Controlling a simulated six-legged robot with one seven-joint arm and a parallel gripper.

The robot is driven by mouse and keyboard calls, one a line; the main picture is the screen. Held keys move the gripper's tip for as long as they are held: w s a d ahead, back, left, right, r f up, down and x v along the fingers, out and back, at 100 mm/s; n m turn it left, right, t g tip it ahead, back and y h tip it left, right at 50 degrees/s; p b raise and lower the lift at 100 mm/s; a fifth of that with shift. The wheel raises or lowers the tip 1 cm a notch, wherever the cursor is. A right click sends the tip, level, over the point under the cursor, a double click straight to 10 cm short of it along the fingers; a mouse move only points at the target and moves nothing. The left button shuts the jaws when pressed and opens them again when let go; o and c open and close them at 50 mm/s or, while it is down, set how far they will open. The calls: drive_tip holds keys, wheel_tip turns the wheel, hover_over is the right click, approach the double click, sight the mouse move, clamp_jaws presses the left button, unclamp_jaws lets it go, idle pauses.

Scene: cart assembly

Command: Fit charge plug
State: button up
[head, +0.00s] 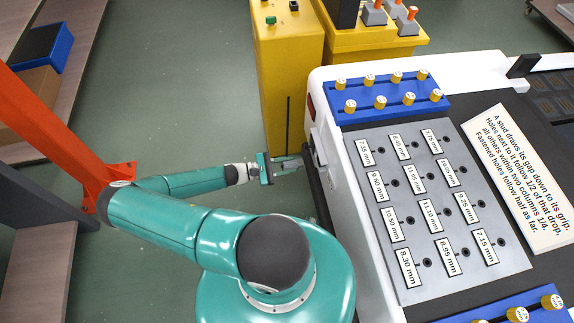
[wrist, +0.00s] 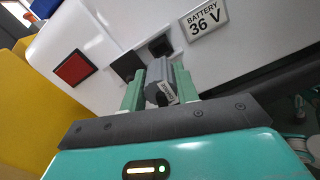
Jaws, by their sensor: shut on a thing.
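My gripper (wrist: 160,84) is shut on a grey charge plug (wrist: 156,72), which sits between its two green fingers and has a small pale label. In the wrist view, the plug points at the white cart side, just below a dark square opening (wrist: 160,45). A second dark square (wrist: 127,66) is to its left. I cannot tell whether the plug touches either. In the head view my gripper (head: 268,168) reaches the cart's left side, and the plug's far end is hard to make out there.
A yellow cabinet (head: 288,80) stands close behind my gripper. The cart top carries a grey plate (head: 409,277) with labelled holes and a text sign (head: 535,190). Orange shelving is at left.

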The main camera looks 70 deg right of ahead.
sight(298, 164)
idle(0.3)
drive_tip(key=shift+s, duration=0.15)
drive_tip(key=shift+x, duration=2.1)
drive_tip(key=shift+x, duration=1.5)
drive_tip(key=o, duration=1.1)
drive_tip(key=shift+c, duration=0.2)
drive_tip(key=v, duration=1.4)
